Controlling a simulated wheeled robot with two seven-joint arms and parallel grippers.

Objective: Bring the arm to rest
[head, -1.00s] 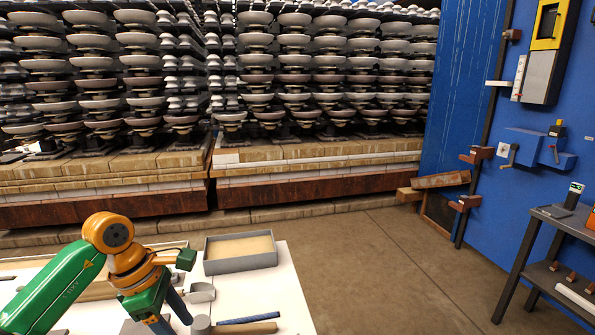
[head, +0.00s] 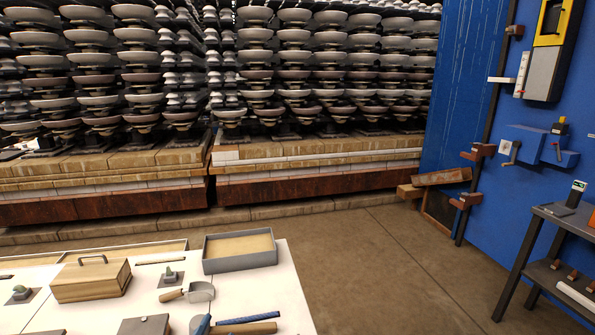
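My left arm and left gripper cannot be made out in the head view. A small blue shape (head: 203,325) beside the grey cylinder at the bottom edge is cut off, and I cannot tell what it is. My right arm and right gripper are not in view. A metal scoop with a wooden handle (head: 200,291) lies in front of the tray.
A blue strip (head: 247,318) and a wooden stick (head: 245,328) lie near the table's front. Stacked insulators (head: 295,55) fill the back. A grey shelf unit (head: 555,222) stands at right by the blue wall (head: 465,80). The floor (head: 390,270) between is clear.

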